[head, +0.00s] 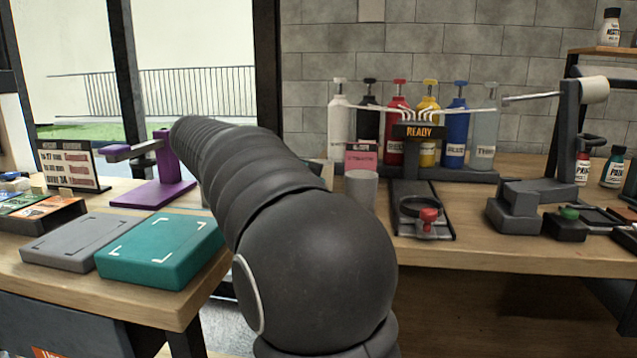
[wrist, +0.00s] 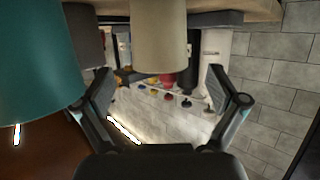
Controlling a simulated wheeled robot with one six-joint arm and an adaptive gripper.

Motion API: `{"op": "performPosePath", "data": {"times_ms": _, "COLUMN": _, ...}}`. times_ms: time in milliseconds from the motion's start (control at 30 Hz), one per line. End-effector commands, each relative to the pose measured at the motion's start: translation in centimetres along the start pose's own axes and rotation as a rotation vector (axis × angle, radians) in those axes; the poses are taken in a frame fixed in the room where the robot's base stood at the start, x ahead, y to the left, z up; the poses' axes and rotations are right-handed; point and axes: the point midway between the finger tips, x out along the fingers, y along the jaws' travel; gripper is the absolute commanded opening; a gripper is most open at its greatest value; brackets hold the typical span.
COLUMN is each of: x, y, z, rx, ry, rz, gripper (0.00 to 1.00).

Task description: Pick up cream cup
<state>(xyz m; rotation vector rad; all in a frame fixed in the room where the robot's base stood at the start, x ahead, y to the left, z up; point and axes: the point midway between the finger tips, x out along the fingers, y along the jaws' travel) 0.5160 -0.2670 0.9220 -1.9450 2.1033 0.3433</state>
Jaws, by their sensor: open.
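The cream cup (wrist: 158,38) shows at the top middle of the wrist view, which looks upside down. It appears between the lines of my two fingers, with clear gaps on both sides. My gripper (wrist: 161,72) is open, with nothing held between its fingers. In the head view my arm hides the gripper.
A teal cup (wrist: 36,60) is close to my left finger in the wrist view, with a dark grey-brown cup (wrist: 84,35) beside it. Several pump bottles (head: 396,125) stand behind a dispenser (head: 420,131). A teal pad (head: 160,250) lies on the left table.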

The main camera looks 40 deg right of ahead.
Motion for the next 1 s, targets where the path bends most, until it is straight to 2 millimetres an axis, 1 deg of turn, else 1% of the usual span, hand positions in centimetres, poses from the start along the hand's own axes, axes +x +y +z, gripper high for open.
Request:
{"op": "performPosePath", "data": {"times_ms": 100, "x": 1.9, "y": 0.1, "z": 0.0, "rx": -0.001, "ry": 0.000, "rz": 0.005, "gripper": 0.96}}
{"op": "performPosePath", "data": {"times_ms": 200, "x": 3.3, "y": 0.1, "z": 0.0, "rx": 0.000, "ry": 0.000, "rz": 0.004, "gripper": 0.96}}
{"op": "performPosePath", "data": {"times_ms": 300, "x": 4.2, "y": 0.1, "z": 0.0, "rx": 0.000, "ry": 0.000, "rz": 0.002, "gripper": 0.96}}
{"op": "performPosePath", "data": {"times_ms": 400, "x": 4.5, "y": 0.0, "z": 0.0, "rx": 0.000, "ry": 0.000, "rz": 0.001, "gripper": 0.96}}
{"op": "performPosePath", "data": {"times_ms": 600, "x": 4.5, "y": 0.0, "z": 0.0, "rx": 0.000, "ry": 0.000, "rz": 0.000, "gripper": 0.96}}
{"op": "performPosePath", "data": {"times_ms": 667, "x": 4.5, "y": 0.0, "z": 0.0, "rx": 0.000, "ry": 0.000, "rz": 0.000, "gripper": 0.81}}
{"op": "performPosePath", "data": {"times_ms": 700, "x": 4.5, "y": 0.0, "z": 0.0, "rx": 0.000, "ry": 0.000, "rz": 0.000, "gripper": 0.71}}
{"op": "performPosePath", "data": {"times_ms": 767, "x": 4.5, "y": 0.0, "z": 0.0, "rx": 0.000, "ry": 0.000, "rz": 0.000, "gripper": 0.56}}
{"op": "performPosePath", "data": {"times_ms": 800, "x": 4.5, "y": 0.0, "z": 0.0, "rx": 0.000, "ry": 0.000, "rz": 0.000, "gripper": 0.46}}
{"op": "performPosePath", "data": {"times_ms": 833, "x": 4.5, "y": 0.0, "z": 0.0, "rx": 0.000, "ry": 0.000, "rz": 0.000, "gripper": 0.41}}
{"op": "performPosePath", "data": {"times_ms": 1000, "x": 4.5, "y": 0.0, "z": 0.0, "rx": 0.000, "ry": 0.000, "rz": 0.000, "gripper": 0.41}}
